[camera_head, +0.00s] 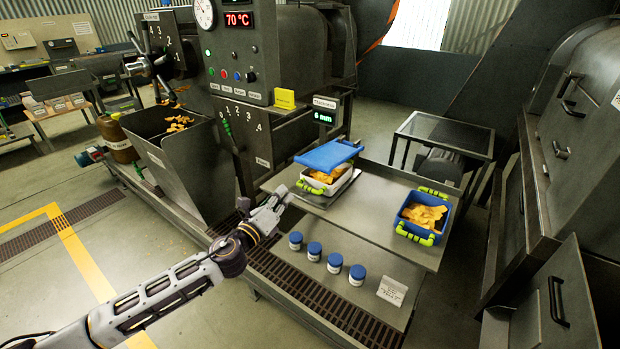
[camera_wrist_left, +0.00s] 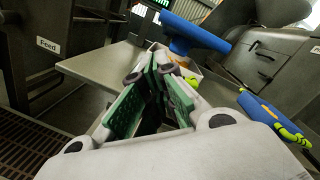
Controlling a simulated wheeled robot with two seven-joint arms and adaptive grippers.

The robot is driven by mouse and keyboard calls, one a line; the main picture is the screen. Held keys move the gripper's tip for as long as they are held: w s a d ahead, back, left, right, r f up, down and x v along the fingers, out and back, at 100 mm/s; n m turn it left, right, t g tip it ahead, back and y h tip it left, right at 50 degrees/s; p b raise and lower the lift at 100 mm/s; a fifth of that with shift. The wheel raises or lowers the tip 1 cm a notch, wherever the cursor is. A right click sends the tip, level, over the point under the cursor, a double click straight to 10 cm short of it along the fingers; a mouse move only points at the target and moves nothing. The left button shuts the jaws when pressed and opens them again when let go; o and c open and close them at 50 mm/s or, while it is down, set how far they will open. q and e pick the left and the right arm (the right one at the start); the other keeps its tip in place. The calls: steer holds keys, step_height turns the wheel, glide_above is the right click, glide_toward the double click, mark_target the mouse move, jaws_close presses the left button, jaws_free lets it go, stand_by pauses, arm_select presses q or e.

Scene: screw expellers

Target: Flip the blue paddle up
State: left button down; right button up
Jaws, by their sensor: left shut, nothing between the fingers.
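The blue paddle (camera_head: 327,155) is a flat blue plate lying roughly level over a white tray (camera_head: 347,181) of yellow-orange pieces, at the left of the grey table. In the left wrist view the paddle (camera_wrist_left: 200,33) shows as a blue bar beyond my fingers, with a short blue part below it. My left gripper (camera_head: 279,203) is shut and empty, at the table's left front edge. It is lower left of the paddle and apart from it. Its green-padded fingers (camera_wrist_left: 163,84) point towards the tray, partly hiding it in the wrist view. My right gripper is not in view.
A blue crate (camera_head: 407,224) with yellow-green handles holds yellow-orange pieces at the right of the table (camera_head: 365,217). Several blue-capped jars (camera_head: 314,251) stand on the lower shelf. The expeller's control panel (camera_head: 236,60) rises behind. The table between tray and crate is clear.

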arm_select(q)
steer(key=shift+s+d+r+m+g+h, duration=0.2)
steer(key=shift+d+m+h, duration=0.2)
steer(key=shift+m, duration=1.2)
steer(key=shift+s+d+r+m+g+h, duration=0.15)
steer(key=shift+d+m+h, duration=0.2)
steer(key=shift+m, duration=1.25)
steer(key=shift+s+d+r+m+g+h, duration=0.15)
steer(key=shift+d+m+h, duration=0.25)
steer(key=shift+m, duration=1.2)
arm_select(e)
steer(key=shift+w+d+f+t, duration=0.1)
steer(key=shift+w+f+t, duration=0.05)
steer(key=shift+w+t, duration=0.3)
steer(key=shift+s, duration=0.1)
arm_select(q)
steer(key=p+x, duration=0.1)
steer(key=x, duration=0.5)
steer(key=shift+w, duration=0.15)
steer(key=shift+x, duration=1.15)
steer(key=shift+w+d, duration=0.35)
steer(key=shift+w, duration=0.2)
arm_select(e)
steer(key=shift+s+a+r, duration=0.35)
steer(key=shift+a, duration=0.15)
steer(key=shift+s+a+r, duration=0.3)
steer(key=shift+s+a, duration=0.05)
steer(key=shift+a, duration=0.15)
